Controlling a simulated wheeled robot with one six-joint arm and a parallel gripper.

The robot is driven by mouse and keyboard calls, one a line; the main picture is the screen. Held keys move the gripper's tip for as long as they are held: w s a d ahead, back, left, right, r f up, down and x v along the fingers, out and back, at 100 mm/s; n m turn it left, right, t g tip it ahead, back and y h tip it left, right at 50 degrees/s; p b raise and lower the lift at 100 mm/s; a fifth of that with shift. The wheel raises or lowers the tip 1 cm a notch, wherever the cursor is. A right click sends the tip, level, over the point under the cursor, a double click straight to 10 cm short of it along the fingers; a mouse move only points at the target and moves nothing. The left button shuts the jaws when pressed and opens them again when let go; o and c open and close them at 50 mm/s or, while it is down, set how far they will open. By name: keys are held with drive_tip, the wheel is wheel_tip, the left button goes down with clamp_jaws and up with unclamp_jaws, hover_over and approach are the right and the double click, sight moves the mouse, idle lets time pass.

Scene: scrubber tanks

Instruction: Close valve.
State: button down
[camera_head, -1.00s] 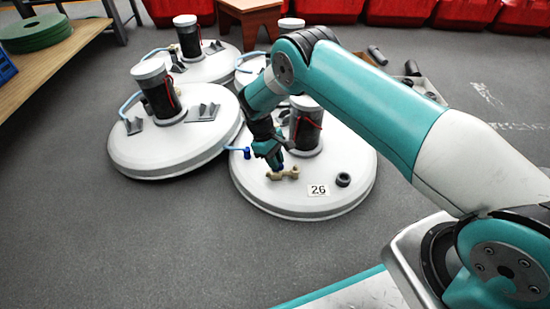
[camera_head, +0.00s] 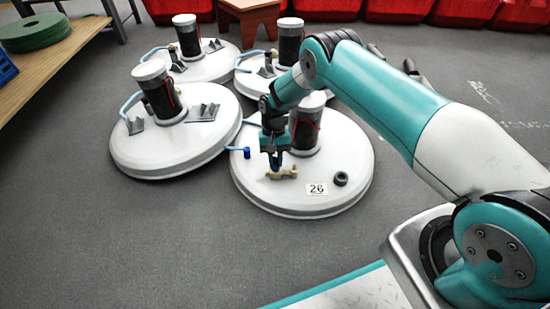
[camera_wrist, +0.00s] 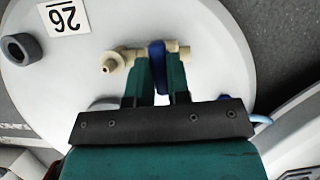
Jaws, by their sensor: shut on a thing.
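The valve is a small tan fitting (camera_head: 284,173) on top of the white round tank lid (camera_head: 245,185) marked 26. In the wrist view the tan valve body (camera_wrist: 114,62) lies across the lid, with a blue handle (camera_wrist: 156,58) between my fingers. My gripper (camera_head: 275,158) reaches down over the valve and is shut on the blue handle. It also shows in the wrist view (camera_wrist: 157,70), one finger on each side of the handle. The handle's lower part is partly hidden by the fingers.
A dark cylinder (camera_head: 306,132) stands on the same lid, close behind my gripper. A black ring (camera_head: 341,179) and the 26 label (camera_head: 316,189) are to its right. A blue-ended hose (camera_head: 247,152) is at the left edge. Other tanks (camera_head: 150,150) crowd left and behind; open floor lies in front.

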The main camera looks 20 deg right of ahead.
drive_tip(key=shift+m, duration=0.6)
drive_tip(key=c, duration=1.1)
unclamp_jaws()
drive_tip(key=p+v, duration=0.2)
drive_tip(key=v, duration=0.3)
drive_tip(key=p+v, duration=0.2)
drive_tip(key=v, duration=0.4)
drive_tip(key=p+v, duration=0.2)
drive_tip(key=v, duration=0.4)
drive_tip(key=shift+s+d+r+p, duration=0.1)
drive_tip(key=shift+d+r+p, duration=0.05)
drive_tip(key=shift+d+p, duration=0.2)
